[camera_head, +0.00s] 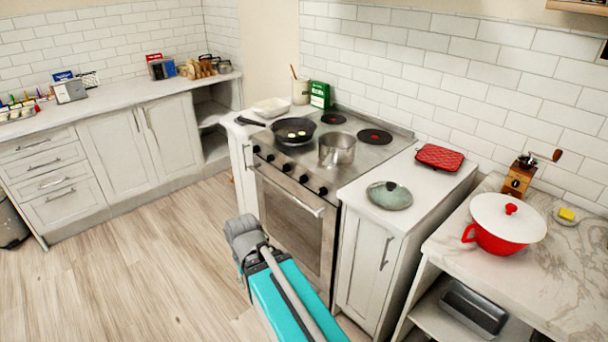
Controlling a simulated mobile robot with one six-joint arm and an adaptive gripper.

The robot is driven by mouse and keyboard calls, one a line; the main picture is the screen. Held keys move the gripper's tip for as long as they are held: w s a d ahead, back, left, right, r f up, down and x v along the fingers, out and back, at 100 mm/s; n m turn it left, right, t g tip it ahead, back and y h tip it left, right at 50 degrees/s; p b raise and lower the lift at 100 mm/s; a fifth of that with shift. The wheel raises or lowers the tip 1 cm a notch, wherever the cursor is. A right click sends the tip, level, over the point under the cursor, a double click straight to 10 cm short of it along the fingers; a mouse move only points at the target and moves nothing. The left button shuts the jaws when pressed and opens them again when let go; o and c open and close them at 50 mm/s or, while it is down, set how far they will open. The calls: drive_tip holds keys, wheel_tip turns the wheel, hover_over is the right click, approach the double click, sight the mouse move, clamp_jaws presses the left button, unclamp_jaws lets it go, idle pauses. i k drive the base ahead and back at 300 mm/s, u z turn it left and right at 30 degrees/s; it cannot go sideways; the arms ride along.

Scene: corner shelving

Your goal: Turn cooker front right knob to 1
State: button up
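The cooker (295,222) stands against the white tiled wall in the middle of the view, with its front facing the lower left. Several dark round knobs run along its front edge above the oven door. The rightmost knob (322,191) is close to the right end of that row. Its marks and pointer are too small to read, and so is which burner each knob serves. A steel pot (337,149) sits on the front right of the hob. A black pan (290,131) with light food in it sits at the left. My gripper's fingers do not show.
My teal and grey arm parts stand in front of the cooker, over the floor. A counter with a glass lid (389,195) and a red mitt (440,157) adjoins the cooker's right. Wooden floor (150,265) is clear at left.

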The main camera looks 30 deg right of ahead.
sight(303, 179)
drive_tip(key=z, duration=0.25)
drive_tip(key=i, duration=0.55)
drive_tip(key=z, duration=0.5)
drive_tip(key=k, duration=0.85)
drive_tip(key=z, duration=0.15)
drive_tip(key=i, duration=0.9)
drive_tip(key=u, duration=0.1)
